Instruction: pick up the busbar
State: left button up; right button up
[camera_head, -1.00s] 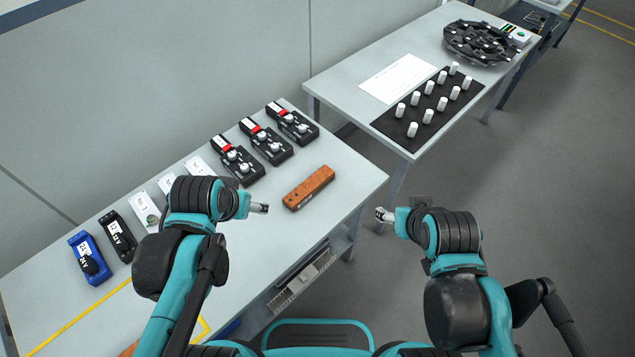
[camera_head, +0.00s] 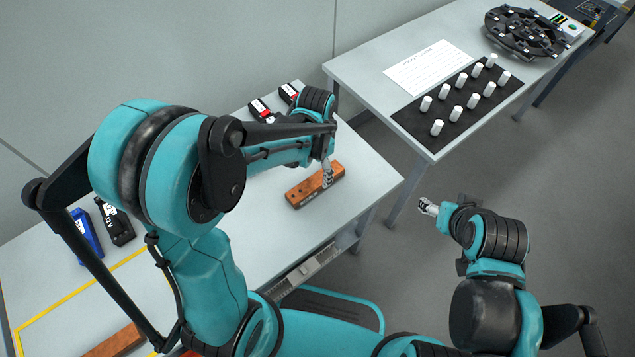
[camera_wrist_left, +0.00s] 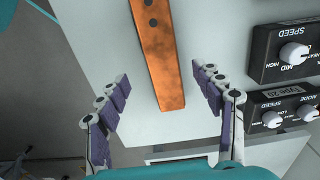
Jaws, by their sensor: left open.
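The busbar (camera_head: 302,194) is a copper-coloured bar with holes and a dark side, lying flat near the right end of the near table. It also shows in the left wrist view (camera_wrist_left: 172,63), running down from the top edge to between the finger pads. My left gripper (camera_head: 327,178) hangs over the bar's right part in the head view. In the left wrist view its fingers (camera_wrist_left: 162,92) are spread, one on each side of the bar, with gaps between. Whether the fingertips reach bar height is unclear. My right gripper (camera_head: 428,207) is off the table, over the floor; its small fingers look close together.
A blue device (camera_head: 87,236) and a black device (camera_head: 116,222) stand at the left. Another copper-coloured bar (camera_head: 118,343) lies at the lower left. The far table (camera_head: 360,63) holds white cylinders on a black mat (camera_head: 412,123).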

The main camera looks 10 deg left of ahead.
aim_at(316, 181)
pick_arm(q)
notch_tip(316, 181, down, 5)
jog(key=shift+w+a+f+b, duration=0.1)
jog(key=shift+w+b, duration=0.05)
jog(key=shift+b, duration=1.1)
jog(key=c, duration=1.3)
jog(key=shift+r, duration=0.2)
